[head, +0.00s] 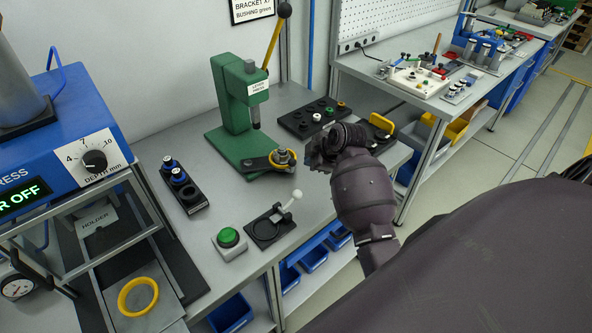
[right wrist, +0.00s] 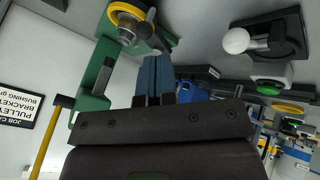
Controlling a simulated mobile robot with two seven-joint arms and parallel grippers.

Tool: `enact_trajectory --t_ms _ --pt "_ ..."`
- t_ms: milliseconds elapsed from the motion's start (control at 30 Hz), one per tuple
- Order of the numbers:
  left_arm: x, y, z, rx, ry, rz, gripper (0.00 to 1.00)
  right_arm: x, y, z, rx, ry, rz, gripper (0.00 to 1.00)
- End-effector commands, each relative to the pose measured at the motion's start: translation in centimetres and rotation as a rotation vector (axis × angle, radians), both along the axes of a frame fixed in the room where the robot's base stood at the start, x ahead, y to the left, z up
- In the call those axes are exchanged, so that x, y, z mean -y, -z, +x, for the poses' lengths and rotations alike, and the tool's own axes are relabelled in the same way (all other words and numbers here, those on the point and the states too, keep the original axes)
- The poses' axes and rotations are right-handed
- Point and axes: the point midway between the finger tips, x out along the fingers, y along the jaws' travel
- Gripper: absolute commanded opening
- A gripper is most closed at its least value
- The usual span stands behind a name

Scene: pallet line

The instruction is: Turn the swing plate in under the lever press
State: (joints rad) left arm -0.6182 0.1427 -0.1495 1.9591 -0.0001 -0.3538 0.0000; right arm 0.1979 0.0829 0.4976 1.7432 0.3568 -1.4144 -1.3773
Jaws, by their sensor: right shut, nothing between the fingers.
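The green lever press (head: 238,95) stands at the back of the bench, its yellow lever (head: 273,42) raised with a black knob. The swing plate (head: 258,164) lies on its base, its yellow-rimmed end holding a metal part (head: 282,156), to the right of the press ram (head: 254,115), not beneath it. My right gripper (head: 316,163) is just right of the swing plate, apart from it as far as I can tell. In the right wrist view, its blue-grey fingers (right wrist: 154,78) are shut and empty, near the yellow ring (right wrist: 123,10). My left gripper is out of view.
A black tray with several bushings (head: 309,118) lies right of the press. In front are a black fixture with white-knobbed lever (head: 270,227), a green button (head: 229,238) and a holder with blue-topped pieces (head: 184,190). A blue press machine (head: 70,130) stands left.

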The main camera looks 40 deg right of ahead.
Motion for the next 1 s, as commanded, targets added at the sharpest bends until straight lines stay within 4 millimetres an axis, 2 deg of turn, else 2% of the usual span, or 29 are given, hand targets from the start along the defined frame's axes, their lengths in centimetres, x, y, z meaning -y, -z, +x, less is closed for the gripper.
enact_trajectory --t_ms 267,633,1000 --pt "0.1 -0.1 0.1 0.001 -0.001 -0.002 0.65 -0.3 1.7 1.4 -0.001 0.001 0.004 0.0" --pt "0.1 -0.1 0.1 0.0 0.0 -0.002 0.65 -0.9 6.1 4.5 -0.003 0.0 0.002 0.0" --pt "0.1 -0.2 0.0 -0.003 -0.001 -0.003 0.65 -1.1 7.9 5.9 -0.001 0.0 0.001 0.0"
